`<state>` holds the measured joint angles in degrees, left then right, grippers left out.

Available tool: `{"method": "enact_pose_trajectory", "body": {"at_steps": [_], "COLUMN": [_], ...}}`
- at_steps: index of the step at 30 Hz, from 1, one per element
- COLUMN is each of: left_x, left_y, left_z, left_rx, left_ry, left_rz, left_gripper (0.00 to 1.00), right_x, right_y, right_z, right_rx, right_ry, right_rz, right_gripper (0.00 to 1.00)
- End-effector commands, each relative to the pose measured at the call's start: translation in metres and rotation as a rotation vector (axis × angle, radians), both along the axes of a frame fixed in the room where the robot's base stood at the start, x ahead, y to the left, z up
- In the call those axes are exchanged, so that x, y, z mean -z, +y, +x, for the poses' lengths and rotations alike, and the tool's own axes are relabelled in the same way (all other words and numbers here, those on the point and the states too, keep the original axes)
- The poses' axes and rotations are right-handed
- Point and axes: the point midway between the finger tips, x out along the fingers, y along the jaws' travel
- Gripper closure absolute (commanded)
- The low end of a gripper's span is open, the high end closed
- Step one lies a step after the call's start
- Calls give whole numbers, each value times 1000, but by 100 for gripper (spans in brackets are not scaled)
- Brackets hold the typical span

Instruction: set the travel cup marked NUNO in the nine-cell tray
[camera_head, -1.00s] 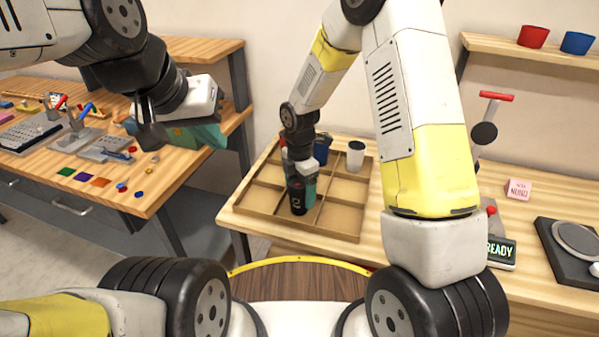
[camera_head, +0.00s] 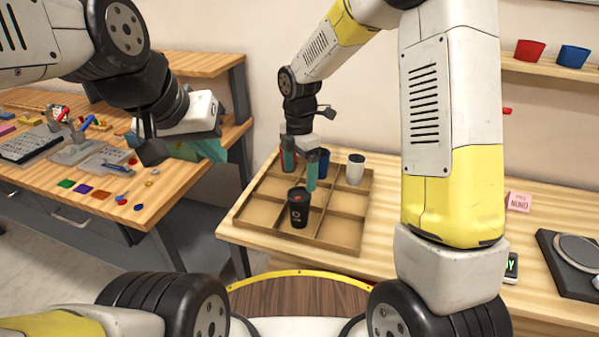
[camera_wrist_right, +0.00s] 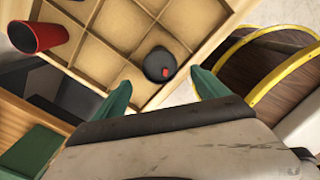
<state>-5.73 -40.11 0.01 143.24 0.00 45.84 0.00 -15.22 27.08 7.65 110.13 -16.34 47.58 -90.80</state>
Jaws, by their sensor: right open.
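A black lidded cup (camera_head: 299,209) with a small pale mark stands upright in the front row of the wooden nine-cell tray (camera_head: 357,222), seemingly in its middle cell. The mark is too small to read. My right gripper (camera_head: 300,172) is open and empty above and behind the cup, apart from it. The right wrist view shows the cup's lid (camera_wrist_right: 158,65) beyond the two green fingers (camera_wrist_right: 162,88) and the tray cells around it. My left gripper (camera_head: 185,150) hangs at the left near the side bench; its finger gap is not clear.
A pink card (camera_head: 519,201) reading NUNO stands right. A dark round-plate device (camera_head: 575,245) is at far right. Several front and left cells look empty.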

Motion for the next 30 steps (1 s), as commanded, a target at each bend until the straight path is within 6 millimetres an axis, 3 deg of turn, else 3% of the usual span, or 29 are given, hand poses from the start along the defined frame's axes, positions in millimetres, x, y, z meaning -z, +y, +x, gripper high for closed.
{"method": "enact_pose_trajectory", "body": {"at_steps": [5,11,15,21,27,30], "left_x": [0,0,0,0,0,0], "left_y": [0,0,0,0,0,0], "left_z": [0,0,0,0,0,0], "left_rx": [0,0,0,0,0,0], "left_ry": [0,0,0,0,0,0], "left_rz": [0,0,0,0,0,0], "left_gripper": [100,100,100,100,100,100], "right_x": [-19,-79,-125,-170,-188,-190], "right_y": [-5,-41,-75,-114,-135,-139], "right_z": [-2,-25,-60,-119,-171,-186], "right_rx": [43,413,806,1360,1809,1946], "right_ry": [-12,-94,-155,-195,-165,-137], "right_rz": [6,67,160,351,561,635], "right_gripper": [16,16,16,16,16,16]}}
